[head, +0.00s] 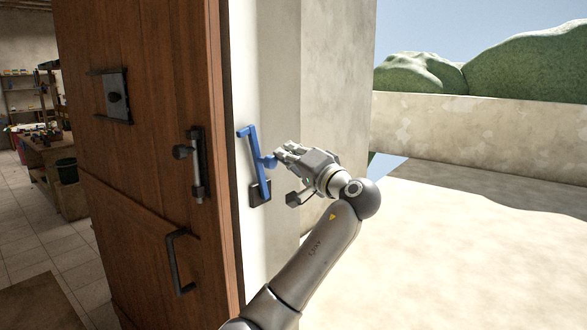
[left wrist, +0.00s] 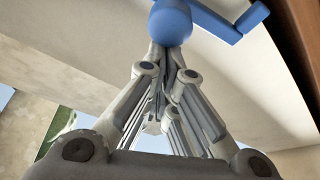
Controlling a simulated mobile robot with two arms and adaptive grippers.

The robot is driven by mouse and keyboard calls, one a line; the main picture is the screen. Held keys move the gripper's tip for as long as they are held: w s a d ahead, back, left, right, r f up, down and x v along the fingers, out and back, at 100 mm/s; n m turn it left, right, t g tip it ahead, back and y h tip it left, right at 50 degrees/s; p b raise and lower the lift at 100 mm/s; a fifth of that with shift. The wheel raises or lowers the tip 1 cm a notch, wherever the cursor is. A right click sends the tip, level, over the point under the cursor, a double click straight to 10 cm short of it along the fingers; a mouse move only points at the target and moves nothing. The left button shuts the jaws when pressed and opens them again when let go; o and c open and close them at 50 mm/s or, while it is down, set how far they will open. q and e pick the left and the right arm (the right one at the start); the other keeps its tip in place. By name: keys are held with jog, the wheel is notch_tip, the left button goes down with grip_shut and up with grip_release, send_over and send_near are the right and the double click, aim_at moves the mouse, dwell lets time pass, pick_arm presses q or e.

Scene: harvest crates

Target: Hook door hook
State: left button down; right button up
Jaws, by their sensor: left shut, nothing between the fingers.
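The door hook (head: 253,163) is a blue bar with a bent top end and a round knob. It is mounted on a dark plate on the white wall beside the brown wooden door (head: 150,180). It stands nearly upright, tilted a little to the left at the top. My left gripper (head: 280,155) is shut and empty, with its fingertips right at the knob. In the left wrist view the blue knob (left wrist: 170,22) is just beyond the closed fingertips (left wrist: 167,52); I cannot tell whether they touch. My right gripper is not in view.
The door bears a dark bolt (head: 196,165), a pull handle (head: 178,262) and a dark square plate (head: 117,97). Left of it is a room with a loaded table (head: 40,150) and shelves. To the right lies open sunlit ground before a low wall (head: 480,130).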

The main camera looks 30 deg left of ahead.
aim_at(270, 165)
pick_arm(q)
jog(key=s+n+b, duration=0.1)
jog(key=b, duration=0.1)
jog(key=s+n+y+b, duration=0.1)
jog(key=s+n+b, duration=0.1)
jog(key=b, duration=0.1)
jog(key=s+f+n+g+b, duration=0.1)
jog(key=n+b, duration=0.1)
jog(key=shift+s+a+f+y+b, duration=0.1)
jog(key=shift+s+a+y+b, duration=0.1)
jog(key=shift+y+b, duration=0.15)
jog(key=shift+s+n+g+b, duration=0.3)
jog(key=shift+s+n+b, duration=0.15)
jog(key=shift+n+b, duration=0.1)
jog(key=shift+s+a+f+b, duration=0.1)
jog(key=shift+s+b, duration=0.35)
jog(key=shift+s, duration=0.1)
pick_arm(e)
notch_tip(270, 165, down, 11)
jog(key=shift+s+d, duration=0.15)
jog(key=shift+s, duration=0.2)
